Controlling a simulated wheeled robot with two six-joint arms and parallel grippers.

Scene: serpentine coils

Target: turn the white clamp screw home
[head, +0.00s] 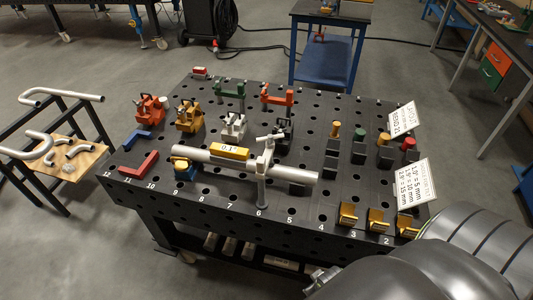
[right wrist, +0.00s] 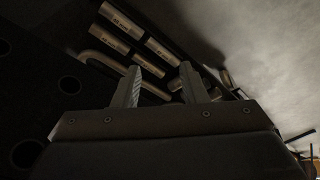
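A pale grey-white clamp (head: 263,185) stands on the black perforated table (head: 115,184), near the number 6. Its post rises in front of a silver pipe (head: 298,175), and its arm reaches over the pipe. A screw with a crossbar handle (head: 269,138) sits at the top; whether its lower tip touches the pipe is unclear. My right gripper (right wrist: 160,84) is open, with nothing between its fingers, low by the table edge and apart from the clamp. My right arm fills the lower right of the head view. My left gripper is not in view.
A yellow level (head: 230,152) lies on the pipe. Several toggle clamps, including an orange one (head: 150,107), stand behind. Gold blocks (head: 347,214) line the front right, beside label cards (head: 413,184). Tubes (right wrist: 114,41) lie on the lower shelf.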

